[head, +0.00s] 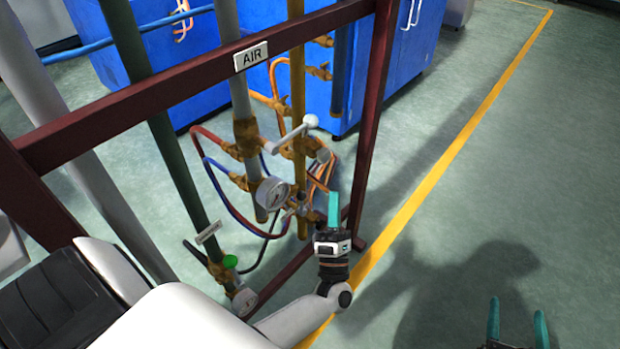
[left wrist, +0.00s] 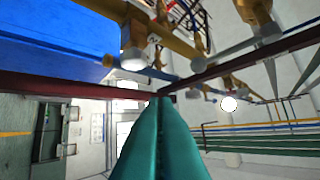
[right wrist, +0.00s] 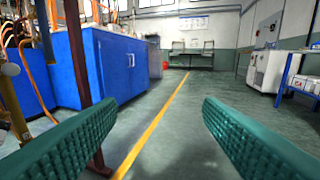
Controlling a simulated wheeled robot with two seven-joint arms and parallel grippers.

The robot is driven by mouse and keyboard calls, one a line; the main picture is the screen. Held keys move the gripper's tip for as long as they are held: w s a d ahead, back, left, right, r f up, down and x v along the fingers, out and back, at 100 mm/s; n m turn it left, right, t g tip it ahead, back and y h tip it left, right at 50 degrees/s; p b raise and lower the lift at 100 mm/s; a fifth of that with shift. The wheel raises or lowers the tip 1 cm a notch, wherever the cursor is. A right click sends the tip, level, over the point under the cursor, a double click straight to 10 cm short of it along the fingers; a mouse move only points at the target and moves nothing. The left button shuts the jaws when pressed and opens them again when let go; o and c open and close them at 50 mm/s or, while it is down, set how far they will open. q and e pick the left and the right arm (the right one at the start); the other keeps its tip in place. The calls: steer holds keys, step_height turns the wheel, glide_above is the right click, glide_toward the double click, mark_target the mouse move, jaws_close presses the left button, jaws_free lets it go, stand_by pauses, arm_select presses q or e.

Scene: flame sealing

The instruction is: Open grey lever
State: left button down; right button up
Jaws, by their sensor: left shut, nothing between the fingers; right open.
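The grey lever (head: 296,132) is a light grey handle with a round knob, on the brass valve of the yellow-brown pipe, in the head view. It slants up to the right. My left gripper (head: 334,206) is shut and empty, its teal fingers pointing up, below and right of the lever and apart from it. Its closed fingers (left wrist: 160,125) fill the lower middle of the left wrist view, with pipes and valves beyond. I cannot surely pick out the lever there. My right gripper (head: 516,322) is open and empty over the floor at lower right; its spread fingers frame the right wrist view (right wrist: 160,130).
A dark red frame (head: 372,120) with an AIR sign (head: 251,56) surrounds the pipes. A pressure gauge (head: 273,192) and hoses sit near the lever. Blue cabinets (head: 413,45) stand behind. The green floor (head: 540,150) right of the yellow line is clear.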

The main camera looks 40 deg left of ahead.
mark_target(293, 134)
arm_select(q)
steer(key=s+a+n+g+y+b, duration=0.1)
steer(key=n+g+y, duration=0.1)
steer(key=n, duration=0.1)
steer(key=s+n+g+y+b, duration=0.1)
steer(key=n+g+y, duration=0.1)
steer(key=n+y, duration=0.1)
steer(key=s+a+n+g+y+b, duration=0.1)
steer(key=n+g+y, duration=0.1)
steer(key=n, duration=0.3)
steer(key=shift+a+r+g+y, duration=0.25)
steer(key=shift+a+g+y, duration=0.15)
steer(key=shift+g, duration=0.1)
arm_select(e)
step_height(293, 134, up, 6)
steer(key=s+t, duration=0.2)
steer(key=shift+s+d+f+y, duration=0.15)
steer(key=shift+s+d+y, duration=0.05)
steer(key=shift+s+y, duration=0.1)
arm_select(q)
steer(key=d+r+x, duration=0.1)
steer(key=d+x, duration=0.1)
steer(key=x, duration=1)
steer(key=shift+w+r+p, duration=0.3)
steer(key=shift+w+r, duration=0.2)
steer(key=shift+r, duration=0.15)
arm_select(e)
steer(key=shift+w+d+f+g, duration=0.15)
steer(key=shift+f+g, duration=0.35)
steer(key=shift+f, duration=0.55)
